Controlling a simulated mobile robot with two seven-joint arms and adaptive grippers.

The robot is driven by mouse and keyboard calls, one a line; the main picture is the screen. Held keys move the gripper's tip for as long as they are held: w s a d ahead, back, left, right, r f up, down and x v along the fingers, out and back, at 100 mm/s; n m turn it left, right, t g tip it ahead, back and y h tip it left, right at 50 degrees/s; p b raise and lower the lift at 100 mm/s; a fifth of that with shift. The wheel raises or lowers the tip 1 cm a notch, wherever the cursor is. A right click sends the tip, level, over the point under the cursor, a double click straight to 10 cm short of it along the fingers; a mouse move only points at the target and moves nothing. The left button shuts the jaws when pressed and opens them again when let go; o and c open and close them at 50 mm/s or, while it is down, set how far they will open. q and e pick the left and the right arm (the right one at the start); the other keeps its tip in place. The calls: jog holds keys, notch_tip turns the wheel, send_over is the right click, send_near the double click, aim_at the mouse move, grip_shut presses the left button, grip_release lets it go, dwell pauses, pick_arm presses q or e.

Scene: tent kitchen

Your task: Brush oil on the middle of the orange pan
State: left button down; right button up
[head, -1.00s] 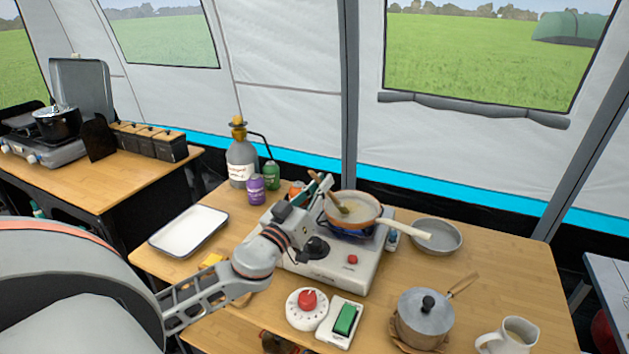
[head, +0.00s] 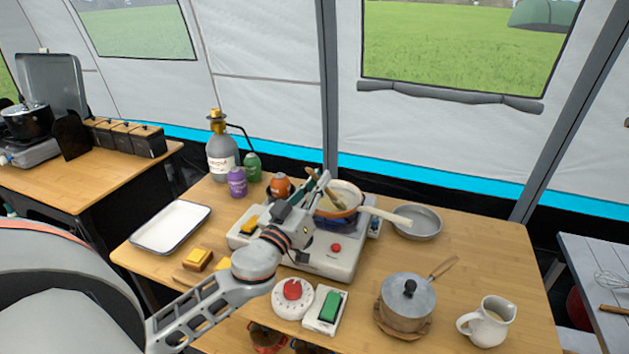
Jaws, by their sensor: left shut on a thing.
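My left gripper (head: 318,190) is shut on a brush with a brown wooden handle (head: 312,174), at the pan's left side. The brush slants down to the right over the pan. Its bristle end is hard to make out, and I cannot tell whether it touches the pan. The gripper hides the pan's left part. My right gripper is not in view.
A gas bottle (head: 221,158), purple can (head: 237,183), green can (head: 252,168) and orange can (head: 281,185) stand behind left. A white tray (head: 171,228) lies left. A grey pan (head: 418,222), lidded pot (head: 407,303) and jug (head: 488,322) stand right. A red-knob timer (head: 292,297) is in front.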

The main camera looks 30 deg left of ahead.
pick_arm(q)
jog(key=shift+w, duration=0.5)
jog(key=shift+a, duration=4.2)
jog(key=shift+w+d+p, duration=0.2)
jog(key=shift+d+p, duration=0.05)
jog(key=shift+d, duration=1.2)
jog(key=shift+w+d+p, duration=0.2)
jog(key=shift+d, duration=1.2)
jog(key=shift+w+d+p, duration=0.2)
jog(key=shift+d+p, duration=0.05)
jog(key=shift+d, duration=1.2)
jog(key=shift+w, duration=0.65)
jog(key=a+p, duration=0.2)
jog(key=a, duration=0.6)
jog(key=shift+w+a, duration=0.2)
jog(key=shift+w, duration=0.2)
